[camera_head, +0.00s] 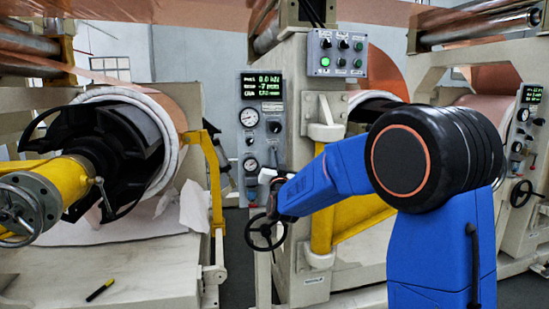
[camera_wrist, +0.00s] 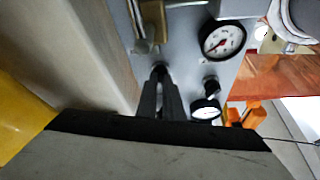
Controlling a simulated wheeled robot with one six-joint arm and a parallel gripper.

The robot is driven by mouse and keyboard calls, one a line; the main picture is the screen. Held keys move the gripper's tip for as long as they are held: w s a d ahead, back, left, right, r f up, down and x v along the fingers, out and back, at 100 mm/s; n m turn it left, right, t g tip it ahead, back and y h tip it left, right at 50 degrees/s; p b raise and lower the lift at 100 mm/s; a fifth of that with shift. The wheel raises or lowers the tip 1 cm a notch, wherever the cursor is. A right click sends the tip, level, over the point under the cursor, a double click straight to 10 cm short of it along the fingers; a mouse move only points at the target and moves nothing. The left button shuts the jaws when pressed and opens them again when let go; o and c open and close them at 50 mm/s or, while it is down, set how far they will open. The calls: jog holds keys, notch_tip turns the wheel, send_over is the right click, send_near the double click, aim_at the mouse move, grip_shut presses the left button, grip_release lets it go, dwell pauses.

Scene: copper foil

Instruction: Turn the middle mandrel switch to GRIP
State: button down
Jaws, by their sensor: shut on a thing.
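The middle machine's grey control panel (camera_head: 261,88) carries a green display, round gauges and dark knobs. My gripper (camera_head: 268,176) is at the lower part of this panel, where it covers some of the controls. In the wrist view my gripper (camera_wrist: 160,80) has its two dark fingers close together, with their tips around a small dark switch knob (camera_wrist: 159,69) on the panel face. The fingers are shut on this knob. The knob's pointer and its GRIP marking cannot be read.
In the wrist view a brass-coloured fitting (camera_wrist: 145,46) sits just above the fingertips. A large gauge (camera_wrist: 222,40) and a smaller gauge (camera_wrist: 206,109) are to the right. A black handwheel (camera_head: 266,233) is below my gripper. A yellow arm (camera_head: 212,170) stands left of the panel.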

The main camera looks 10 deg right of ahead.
jog(key=n+y, duration=0.1)
jog(key=n, duration=0.1)
jog(key=n+y, duration=0.2)
jog(key=n, duration=0.1)
jog(key=n+y, duration=0.1)
jog(key=n, duration=0.2)
jog(key=shift+d, duration=0.4)
jog(key=shift+d+r+n+g+y, duration=0.15)
jog(key=shift+n+y, duration=0.7)
jog(key=shift+n, duration=0.5)
jog(key=shift+a+r+n+g+y, duration=0.15)
jog(key=shift+n+y, duration=0.7)
jog(key=shift+n, duration=0.5)
jog(key=shift+d+f, duration=0.1)
jog(key=c, duration=1.9)
grip_release()
jog(key=shift+f, duration=0.1)
